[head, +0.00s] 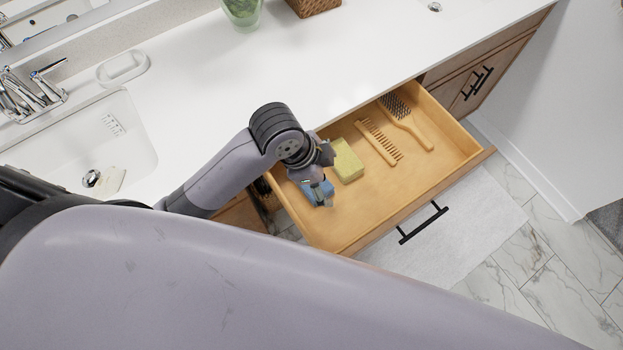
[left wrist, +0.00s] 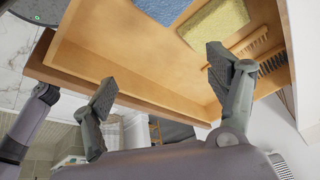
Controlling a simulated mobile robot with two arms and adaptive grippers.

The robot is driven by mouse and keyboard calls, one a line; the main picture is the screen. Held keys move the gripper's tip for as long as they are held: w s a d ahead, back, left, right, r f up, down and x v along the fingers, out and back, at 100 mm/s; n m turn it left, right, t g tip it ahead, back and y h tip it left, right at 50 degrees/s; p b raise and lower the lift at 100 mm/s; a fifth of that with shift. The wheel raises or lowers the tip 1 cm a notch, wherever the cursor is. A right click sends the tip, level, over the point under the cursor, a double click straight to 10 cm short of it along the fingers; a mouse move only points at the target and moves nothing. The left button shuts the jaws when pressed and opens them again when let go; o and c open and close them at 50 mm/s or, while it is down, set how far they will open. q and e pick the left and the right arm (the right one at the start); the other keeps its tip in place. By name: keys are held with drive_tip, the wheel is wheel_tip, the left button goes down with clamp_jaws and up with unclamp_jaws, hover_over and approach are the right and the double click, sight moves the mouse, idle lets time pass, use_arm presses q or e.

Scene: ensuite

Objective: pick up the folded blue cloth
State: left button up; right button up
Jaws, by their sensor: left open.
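The folded blue cloth (head: 328,187) lies in the open wooden drawer (head: 385,205), near its left end, partly hidden under my left gripper (head: 317,187). It also shows at the top edge of the left wrist view (left wrist: 160,8), cut off by the frame. My left gripper, also seen in the left wrist view (left wrist: 160,84), is open, with its fingers wide apart and nothing between them. In the head view it is over the cloth; I cannot tell its exact height. My right gripper is not in view.
A yellow sponge (head: 346,160) lies right beside the cloth. A wooden comb (head: 379,143) and a hairbrush (head: 405,120) lie farther right in the drawer. The white counter (head: 330,62) overhangs behind, with a sink (head: 85,150) at left. The drawer's front right is bare.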

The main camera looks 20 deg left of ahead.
use_arm(q)
drive_tip(key=w+a+r+m+g+y, duration=0.2)
drive_tip(key=w+a+r+m+y, duration=0.3)
drive_tip(key=m, duration=0.6)
drive_tip(key=h+p, duration=0.1)
drive_tip(key=p, duration=0.1)
approach(327, 188)
drive_tip(key=a+f, duration=0.2)
drive_tip(key=a, duration=0.1)
drive_tip(key=w+a+f, duration=0.1)
drive_tip(key=a+f, duration=0.1)
drive_tip(key=shift+a, duration=0.25)
drive_tip(key=f, duration=0.3)
drive_tip(key=f+p, duration=0.1)
drive_tip(key=shift+w+d+f, duration=0.1)
drive_tip(key=shift+d+f, duration=0.1)
drive_tip(key=shift+d, duration=0.2)
drive_tip(key=shift+f, duration=0.5)
drive_tip(key=shift+c, duration=0.5)
drive_tip(key=c, duration=1.1)
drive_tip(key=shift+r, duration=0.15)
